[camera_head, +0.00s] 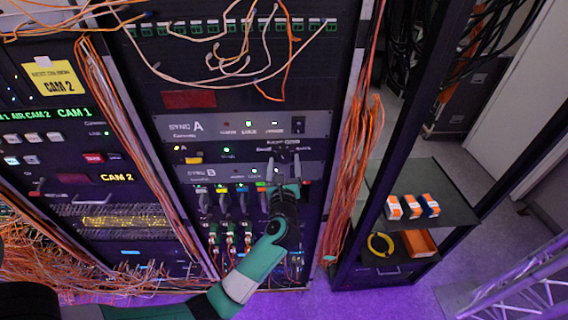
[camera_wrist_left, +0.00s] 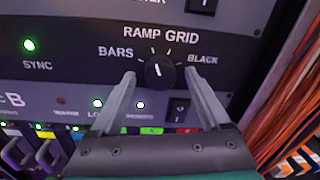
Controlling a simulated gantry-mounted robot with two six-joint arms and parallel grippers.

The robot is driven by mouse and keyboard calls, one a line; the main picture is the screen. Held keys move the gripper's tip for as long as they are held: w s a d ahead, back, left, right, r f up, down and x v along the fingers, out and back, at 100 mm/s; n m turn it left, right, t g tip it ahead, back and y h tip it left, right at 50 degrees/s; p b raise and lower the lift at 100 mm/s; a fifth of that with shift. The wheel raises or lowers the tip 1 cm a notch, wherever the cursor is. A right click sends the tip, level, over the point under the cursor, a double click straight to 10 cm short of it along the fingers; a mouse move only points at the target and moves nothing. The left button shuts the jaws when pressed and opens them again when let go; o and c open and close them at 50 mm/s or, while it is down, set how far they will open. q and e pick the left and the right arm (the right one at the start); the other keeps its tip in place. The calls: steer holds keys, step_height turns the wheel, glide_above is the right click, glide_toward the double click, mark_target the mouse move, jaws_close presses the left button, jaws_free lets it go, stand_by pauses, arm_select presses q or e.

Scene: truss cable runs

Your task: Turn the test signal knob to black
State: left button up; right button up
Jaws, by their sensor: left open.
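The test signal knob (camera_wrist_left: 159,72) is a round black knob with a white line, on a dark panel in the left wrist view. Labels BARS, RAMP, GRID and BLACK are set around it, with BLACK at the right. The white line stands near upright in the picture; which label it marks I cannot tell. My left gripper (camera_wrist_left: 161,76) is open, one finger either side of the knob, with gaps between. In the head view the left gripper (camera_head: 283,162) reaches up to the rack panel and largely hides the knob. My right gripper is not in view.
A power rocker switch (camera_wrist_left: 179,109) sits just below right of the knob. Orange cable bundles (camera_head: 352,165) hang right of the panel. Patch cables loop above it. A side shelf (camera_head: 450,203) holds orange-and-white boxes (camera_head: 412,207).

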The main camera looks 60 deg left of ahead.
arm_select(q)
jaws_close()
steer(key=shift+r+m+p, duration=0.15)
steer(key=shift+m+p, duration=0.35)
steer(key=shift+p, duration=0.35)
steer(key=m+p, duration=0.7)
steer(key=p, duration=0.1)
steer(key=shift+r, duration=0.15)
steer(key=m+p, duration=0.4)
steer(key=shift+w+m+g, duration=0.1)
steer(key=shift+m+g, duration=0.3)
steer(key=m+p, duration=0.1)
steer(key=m, duration=0.1)
steer(key=shift+m, duration=0.4)
steer(key=shift+f+m+g+p, duration=0.25)
steer(key=shift+m+p, duration=0.35)
steer(key=shift+m, duration=0.3)
